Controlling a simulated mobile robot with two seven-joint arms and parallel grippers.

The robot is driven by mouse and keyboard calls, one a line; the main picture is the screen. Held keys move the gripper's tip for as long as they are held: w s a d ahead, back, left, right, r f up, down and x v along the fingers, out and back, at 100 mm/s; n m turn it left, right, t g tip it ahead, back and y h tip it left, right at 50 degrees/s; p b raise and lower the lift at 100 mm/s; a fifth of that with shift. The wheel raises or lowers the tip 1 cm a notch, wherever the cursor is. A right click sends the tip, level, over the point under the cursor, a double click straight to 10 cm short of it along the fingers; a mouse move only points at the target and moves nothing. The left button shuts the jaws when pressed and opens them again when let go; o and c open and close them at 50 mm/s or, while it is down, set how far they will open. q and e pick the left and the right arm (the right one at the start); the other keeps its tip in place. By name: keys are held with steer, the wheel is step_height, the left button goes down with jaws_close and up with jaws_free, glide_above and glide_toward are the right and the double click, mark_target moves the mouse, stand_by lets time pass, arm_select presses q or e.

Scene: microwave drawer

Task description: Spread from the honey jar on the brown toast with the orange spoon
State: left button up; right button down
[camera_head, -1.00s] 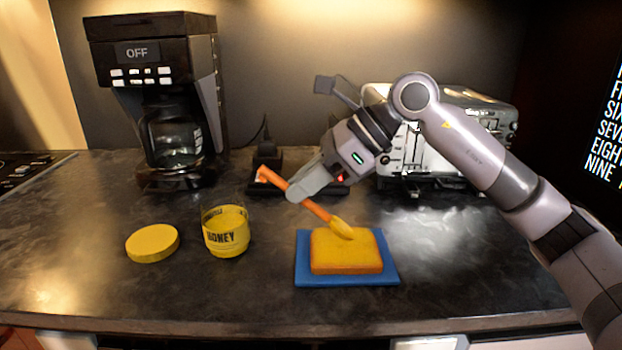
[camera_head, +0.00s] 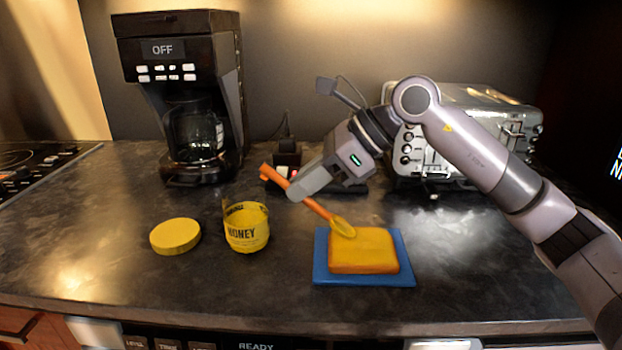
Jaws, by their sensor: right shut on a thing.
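The toast (camera_head: 363,252) lies on a blue square board (camera_head: 366,281), and its top looks yellow with orange-brown sides. My right gripper (camera_head: 297,192) is shut on the orange spoon (camera_head: 317,207). The spoon slants down to the right, and its yellow-coated bowl is at the toast's upper left edge; I cannot tell whether it touches. My left gripper is not in view.
A black coffee maker (camera_head: 187,95) stands at the back left. A silver toaster (camera_head: 460,135) stands at the back right, behind my right arm. A cooktop (camera_head: 35,165) is at the far left. The dark counter is clear around the front.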

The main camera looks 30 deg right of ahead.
steer(key=shift+r, duration=0.15)
step_height(320, 180, up, 7)
steer(key=p, duration=0.5)
steer(key=shift+p, duration=0.4)
